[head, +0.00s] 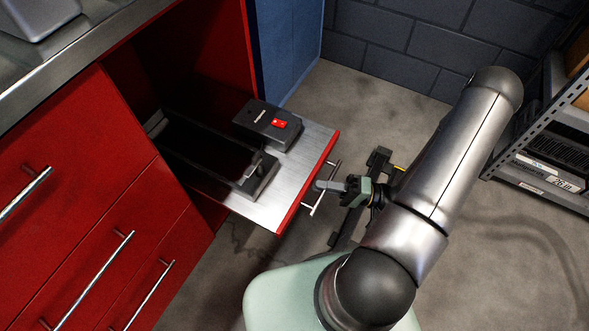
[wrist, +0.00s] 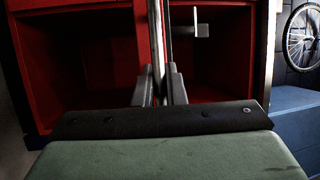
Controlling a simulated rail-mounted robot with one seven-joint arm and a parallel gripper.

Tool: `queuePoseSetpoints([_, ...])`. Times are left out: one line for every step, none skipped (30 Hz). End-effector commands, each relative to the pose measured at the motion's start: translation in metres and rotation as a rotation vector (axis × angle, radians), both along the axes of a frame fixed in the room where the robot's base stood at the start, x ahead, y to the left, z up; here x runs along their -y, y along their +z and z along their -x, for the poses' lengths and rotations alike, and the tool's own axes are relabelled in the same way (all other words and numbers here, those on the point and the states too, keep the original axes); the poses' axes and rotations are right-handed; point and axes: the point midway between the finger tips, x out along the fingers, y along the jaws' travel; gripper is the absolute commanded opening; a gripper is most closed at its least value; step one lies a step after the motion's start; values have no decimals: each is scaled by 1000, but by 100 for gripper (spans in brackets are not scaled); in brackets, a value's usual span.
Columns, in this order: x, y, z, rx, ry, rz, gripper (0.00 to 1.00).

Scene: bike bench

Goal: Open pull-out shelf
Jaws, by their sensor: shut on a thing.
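The pull-out shelf (head: 308,150) stands out from the red cabinet, with a bare metal top and a red front edge. Its silver bar handle (head: 316,206) runs along that front edge. My gripper (head: 319,186) is at the middle of the handle, shut on it. In the wrist view my two grey fingers (wrist: 160,88) close around the upright-looking handle bar (wrist: 156,40). The exact contact at the fingertips is partly hidden.
A black device with a red switch (head: 279,123) and a dark open tray (head: 257,187) sit on the shelf. Red drawers (head: 75,220) with bar handles are at left. A metal rack (head: 540,110) stands at right. Concrete floor (head: 400,107) lies open beyond the shelf.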

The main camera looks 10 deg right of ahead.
Motion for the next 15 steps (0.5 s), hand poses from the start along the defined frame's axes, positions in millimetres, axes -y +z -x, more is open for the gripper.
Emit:
queuePoseSetpoints([12,0,9,0,-6,2,0])
queuePoseSetpoints([17,0,13,1,-6,2,0])
queuePoseSetpoints([23,0,20,1,-6,3,0])
queuePoseSetpoints([28,0,24,1,-5,3,0])
queuePoseSetpoints([32,0,28,1,-6,3,0])
queuePoseSetpoints([37,0,32,2,-4,2,0])
queuePoseSetpoints([40,0,35,1,-5,2,0])
queuePoseSetpoints([43,0,38,1,-2,1,0])
queuePoseSetpoints([46,0,41,1,-2,1,0])
queuePoseSetpoints([49,0,43,1,-2,2,0])
queuePoseSetpoints([51,0,45,1,-1,2,0])
queuePoseSetpoints([53,0,47,1,-1,2,0])
queuePoseSetpoints([54,0,48,2,-1,3,0])
queuePoseSetpoints([55,0,49,2,-1,3,0])
queuePoseSetpoints([56,0,50,2,-1,3,0])
